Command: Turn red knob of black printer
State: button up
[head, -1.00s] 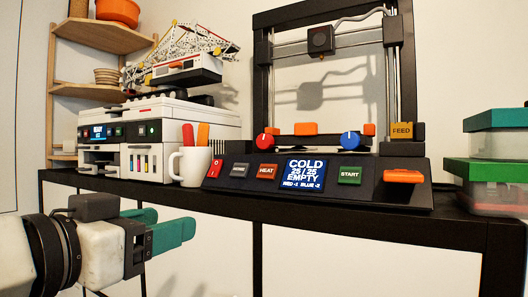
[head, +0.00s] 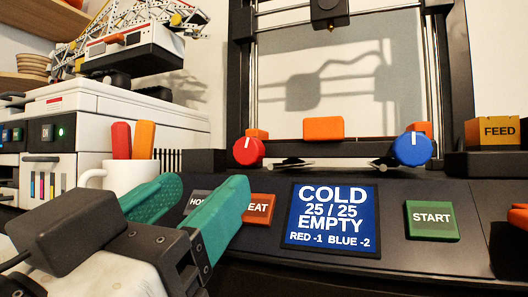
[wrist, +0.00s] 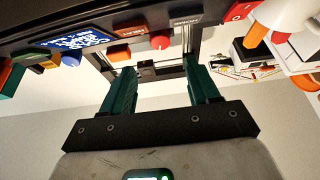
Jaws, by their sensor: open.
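The black printer (head: 430,262) stands ahead, with its red knob (head: 248,150) at the left of the frame base and its white pointer mark facing up. The red knob also shows in the wrist view (wrist: 160,41), above and between my fingertips. A blue knob (head: 411,149) sits to the right. The printer's screen (head: 333,219) reads COLD, 25 / 25, EMPTY, RED -1, BLUE -2. My gripper (head: 205,195) has teal fingers, is open and empty, and is in front of and lower left of the red knob, apart from it. Its fingers partly hide the HOME and HEAT buttons.
A white mug (head: 97,178) with red and orange handles stands close left of my gripper. A white printer (head: 90,110) is behind it, with a crane model (head: 125,45) on top.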

aim_at(244, 152)
jog(key=p+x, duration=0.3)
jog(key=x, duration=0.6)
jog(key=shift+w+p, duration=0.2)
jog(key=shift+p, duration=0.1)
jog(key=shift+c, duration=0.3)
jog(key=c, duration=1)
jog(key=m+b, duration=0.1)
jog(key=b, duration=0.1)
jog(key=m+h+b, duration=0.1)
jog(key=shift+a+f+g+b, duration=0.1)
jog(key=shift+f+g+b, duration=0.15)
jog(key=shift+g+b, duration=0.1)
jog(key=m+h+b, duration=0.1)
jog(key=m+b, duration=0.1)
jog(key=b, duration=0.1)
jog(key=shift+m+g, duration=0.25)
jog(key=shift+m, duration=0.15)
jog(key=shift+r+m+g+h+b, duration=0.25)
jog(key=shift+m+g+h+b, duration=0.15)
jog(key=shift+m+b, duration=0.6)
